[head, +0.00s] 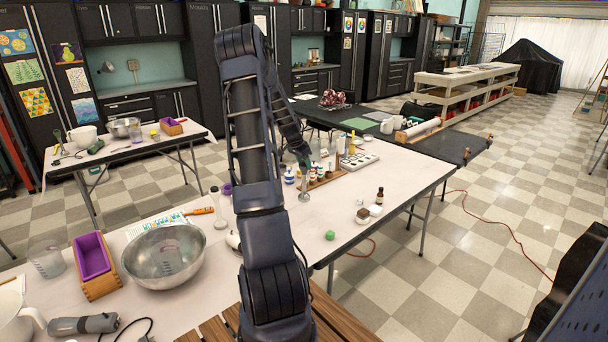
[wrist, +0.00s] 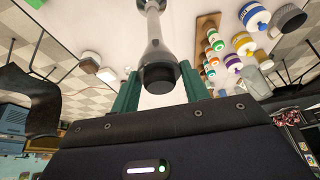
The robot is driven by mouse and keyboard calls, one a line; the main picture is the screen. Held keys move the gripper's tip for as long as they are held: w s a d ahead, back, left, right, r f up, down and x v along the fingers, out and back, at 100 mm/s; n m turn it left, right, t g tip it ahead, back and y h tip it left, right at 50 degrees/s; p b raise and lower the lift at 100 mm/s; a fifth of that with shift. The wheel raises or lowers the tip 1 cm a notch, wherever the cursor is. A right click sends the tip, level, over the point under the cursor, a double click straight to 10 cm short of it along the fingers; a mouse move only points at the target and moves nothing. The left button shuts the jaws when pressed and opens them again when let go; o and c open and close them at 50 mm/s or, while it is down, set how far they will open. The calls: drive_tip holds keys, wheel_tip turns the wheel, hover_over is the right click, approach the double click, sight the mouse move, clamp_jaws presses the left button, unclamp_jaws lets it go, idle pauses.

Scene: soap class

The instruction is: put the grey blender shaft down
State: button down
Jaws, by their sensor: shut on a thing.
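The grey blender shaft (head: 304,188) is upright over the long white table, its bell-shaped end down, close to the tabletop. I cannot tell if it touches. My gripper (head: 303,162) is shut on it near its upper end. In the wrist view the shaft (wrist: 155,38) runs away from the camera between the two green fingers of the gripper (wrist: 158,72), its black end nearest. My arm hides part of the table in the head view.
A wooden rack of small bottles (head: 325,178) stands just beside the shaft. A steel bowl (head: 163,255) is at left. Bare tabletop (head: 335,207) lies in front of the shaft.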

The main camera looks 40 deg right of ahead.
sight(304, 174)
drive_tip(key=shift+f, duration=2.7)
drive_tip(key=c, duration=0.7)
unclamp_jaws()
